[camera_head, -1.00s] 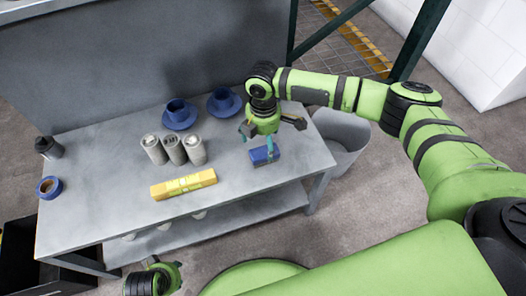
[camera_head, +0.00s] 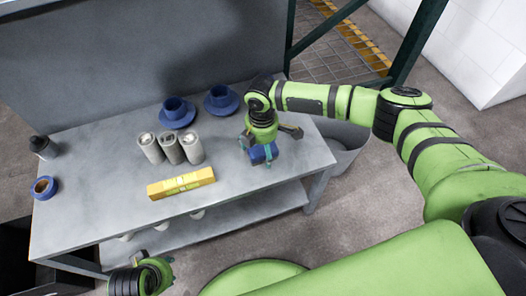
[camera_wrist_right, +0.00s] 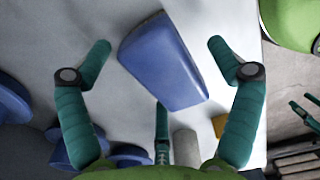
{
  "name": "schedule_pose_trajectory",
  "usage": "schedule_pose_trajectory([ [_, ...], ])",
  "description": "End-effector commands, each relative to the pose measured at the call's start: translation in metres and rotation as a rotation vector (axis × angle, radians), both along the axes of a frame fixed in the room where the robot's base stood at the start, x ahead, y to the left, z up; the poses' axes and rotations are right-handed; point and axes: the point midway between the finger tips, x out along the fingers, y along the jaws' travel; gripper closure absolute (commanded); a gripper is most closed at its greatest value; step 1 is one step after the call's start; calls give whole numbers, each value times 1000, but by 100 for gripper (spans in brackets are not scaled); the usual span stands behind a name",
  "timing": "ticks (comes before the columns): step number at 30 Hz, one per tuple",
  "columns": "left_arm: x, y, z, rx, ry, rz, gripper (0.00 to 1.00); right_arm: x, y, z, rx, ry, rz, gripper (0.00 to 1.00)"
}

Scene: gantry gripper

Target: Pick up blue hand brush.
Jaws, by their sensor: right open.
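The blue hand brush (camera_head: 262,154) lies on the grey table (camera_head: 110,150) near its right end, partly hidden by my right gripper in the head view. In the right wrist view the brush (camera_wrist_right: 165,65) is a blue block with a pale underside, lying between the spread fingers. My right gripper (camera_head: 268,150) is open just above the brush; its teal fingers (camera_wrist_right: 160,55) stand apart on both sides with a gap to it. My left gripper (camera_head: 160,272) is low at the bottom left, in front of the table; its fingers do not show clearly.
A yellow box (camera_head: 181,184) lies left of the brush. A blue tape roll (camera_head: 44,187) and a dark bottle (camera_head: 43,147) are at the left end. A grey bin (camera_head: 345,145) stands right of the table.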

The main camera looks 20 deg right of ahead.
Motion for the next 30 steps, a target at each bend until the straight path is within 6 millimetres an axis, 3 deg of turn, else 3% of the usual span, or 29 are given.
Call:
schedule_pose_trajectory([
  [13, 0, 0, 3, 0, -1, 0, 60, 0, 0, -3, 0, -1, 1, 9],
  [14, 0, 0, 3, 0, -1, 0, 60, 0, 0, -3, 0, -1, 1, 17],
  [18, 0, 0, 3, -1, -1, 0, 60, 0, 0, -3, 0, -1, 1, 71],
  [30, 0, 0, 1, -1, 0, 0, 60, 0, 0, -3, 0, 0, 1, 72],
])
